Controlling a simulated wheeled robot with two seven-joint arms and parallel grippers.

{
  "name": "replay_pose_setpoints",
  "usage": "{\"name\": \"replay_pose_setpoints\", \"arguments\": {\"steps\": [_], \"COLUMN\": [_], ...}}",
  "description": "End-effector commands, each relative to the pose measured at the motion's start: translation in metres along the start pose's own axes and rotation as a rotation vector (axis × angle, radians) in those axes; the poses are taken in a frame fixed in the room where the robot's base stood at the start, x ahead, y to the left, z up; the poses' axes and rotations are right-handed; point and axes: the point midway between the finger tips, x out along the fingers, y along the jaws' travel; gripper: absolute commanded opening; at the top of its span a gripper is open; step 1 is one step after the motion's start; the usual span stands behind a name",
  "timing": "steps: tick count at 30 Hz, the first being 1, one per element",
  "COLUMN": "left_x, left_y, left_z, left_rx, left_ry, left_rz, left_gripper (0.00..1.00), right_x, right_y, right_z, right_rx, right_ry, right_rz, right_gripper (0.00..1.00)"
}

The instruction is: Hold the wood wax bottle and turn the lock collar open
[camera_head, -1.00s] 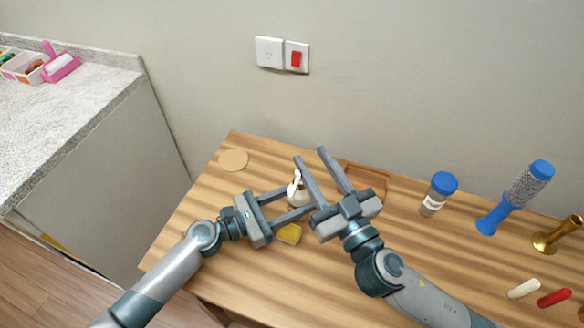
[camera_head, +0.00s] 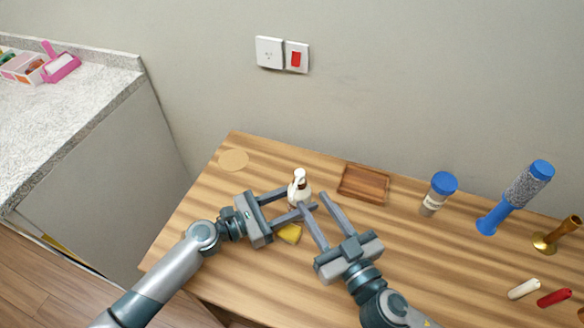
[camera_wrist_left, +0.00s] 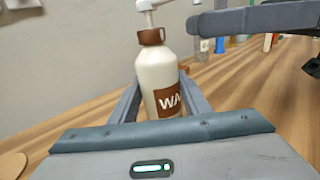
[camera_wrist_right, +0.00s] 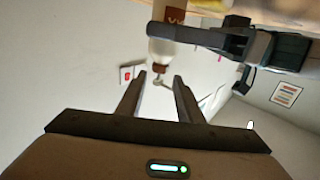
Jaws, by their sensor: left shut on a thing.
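The wood wax bottle (camera_head: 300,193) is cream, with a white pump top and a brown collar (camera_wrist_left: 152,37). It stands upright on the wooden table. Its brown "WA" label (camera_wrist_left: 169,99) faces the left wrist camera. My left gripper (camera_head: 298,200) is shut on the bottle's body, one finger on each side. My right gripper (camera_head: 318,200) is open and empty, just right of and in front of the bottle. In the right wrist view the collar (camera_wrist_right: 160,68) and pump lie beyond and between the open fingertips (camera_wrist_right: 160,78), apart from them.
A yellow sponge (camera_head: 289,233) lies close to the left gripper. A wooden tray (camera_head: 364,184) is behind right. A round tan disc (camera_head: 233,160) lies at back left.

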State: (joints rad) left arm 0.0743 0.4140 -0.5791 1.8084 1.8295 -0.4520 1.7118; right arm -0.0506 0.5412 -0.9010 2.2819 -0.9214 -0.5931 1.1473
Motion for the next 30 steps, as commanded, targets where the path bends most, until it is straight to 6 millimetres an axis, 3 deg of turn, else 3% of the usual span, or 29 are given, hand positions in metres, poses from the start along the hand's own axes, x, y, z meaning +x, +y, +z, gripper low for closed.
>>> {"name": "replay_pose_setpoints", "arguments": {"steps": [11,30], "left_x": [0.0,0.0], "left_y": [0.0,0.0], "left_z": [0.001,0.001], "left_rx": [0.0,0.0], "left_ry": [-0.001,-0.001], "left_rz": [0.0,0.0], "left_gripper": [0.16,0.16], "right_x": [0.026,0.109], "right_y": [0.0,0.0], "right_z": [-0.001,0.0], "right_rx": [-0.001,0.0], "right_ry": [0.003,0.001], "right_rz": [-0.001,0.0], "right_gripper": [0.33,0.33]}}
